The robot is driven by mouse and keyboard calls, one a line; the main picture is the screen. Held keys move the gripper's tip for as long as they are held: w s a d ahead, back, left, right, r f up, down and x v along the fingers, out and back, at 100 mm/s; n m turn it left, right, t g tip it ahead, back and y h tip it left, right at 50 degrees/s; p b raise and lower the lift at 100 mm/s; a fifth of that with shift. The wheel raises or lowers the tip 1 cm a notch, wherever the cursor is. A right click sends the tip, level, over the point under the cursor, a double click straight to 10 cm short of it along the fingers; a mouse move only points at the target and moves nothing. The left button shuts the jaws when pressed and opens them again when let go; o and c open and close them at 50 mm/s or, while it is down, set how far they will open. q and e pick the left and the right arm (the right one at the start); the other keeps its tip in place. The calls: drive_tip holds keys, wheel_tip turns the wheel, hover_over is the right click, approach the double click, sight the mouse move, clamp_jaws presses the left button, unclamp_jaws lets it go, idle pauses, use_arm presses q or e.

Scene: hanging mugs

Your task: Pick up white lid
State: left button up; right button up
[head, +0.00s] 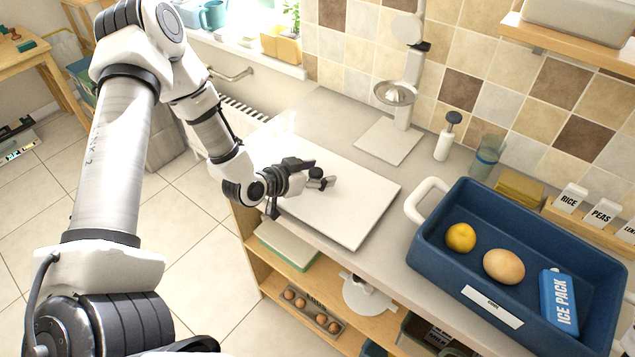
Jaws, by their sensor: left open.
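The white lid (350,208) is a flat rectangular panel lying on the grey counter, left of the blue box. My left gripper (300,182) is open at the lid's left part, coming in from the left. A small dark and grey piece shows at its fingertips, above the lid. I cannot tell whether it is a handle on the lid or part of the gripper, or whether the fingers touch the lid. The gripper hides part of the lid's left side. My right gripper is not in view.
A blue box (415,257) with a white handle holds a lemon (460,237), an egg-shaped item (503,266) and an ice pack (559,302). A white stand (390,141) and a white bottle (444,146) are behind the lid. Wooden shelves are below the counter.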

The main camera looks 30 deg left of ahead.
use_arm(q)
drive_tip(key=shift+s+a, duration=0.2)
drive_tip(key=shift+w, duration=0.1)
clamp_jaws()
drive_tip(key=shift+d, duration=0.1)
